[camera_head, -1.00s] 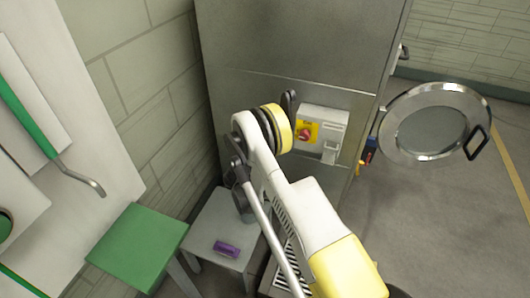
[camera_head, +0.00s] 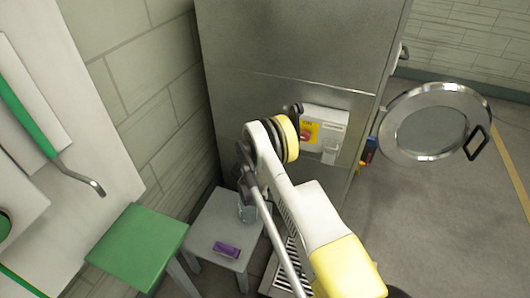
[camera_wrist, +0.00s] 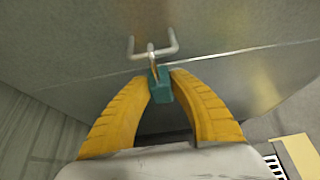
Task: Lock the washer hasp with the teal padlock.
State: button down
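In the wrist view my gripper (camera_wrist: 160,84) has its two yellow fingers closed on the sides of a small teal padlock (camera_wrist: 161,92). The padlock's metal shackle (camera_wrist: 151,56) points up and meets the crossbar of a pale, U-shaped metal hasp (camera_wrist: 168,50) on the grey metal panel. I cannot tell whether the shackle goes through the hasp or only overlaps it, or whether it is locked. In the head view my arm hides the padlock and the hasp, and the fingers are not clear.
The grey washer cabinet (camera_head: 290,50) has a round door (camera_head: 432,125) standing open at right. A switch box (camera_head: 325,128) with a red knob is on its front. A grey stool (camera_head: 205,215) holds a purple object (camera_head: 227,250). A green stool (camera_head: 138,245) stands beside it.

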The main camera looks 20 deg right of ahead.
jog(key=shift+r, duration=0.15)
jog(key=shift+r+p, duration=0.5)
jog(key=shift+r, duration=0.65)
jog(key=s+a+b, duration=0.1)
jog(key=s+a, duration=0.4)
jog(key=shift+s+a, duration=0.35)
dwell(0.5)
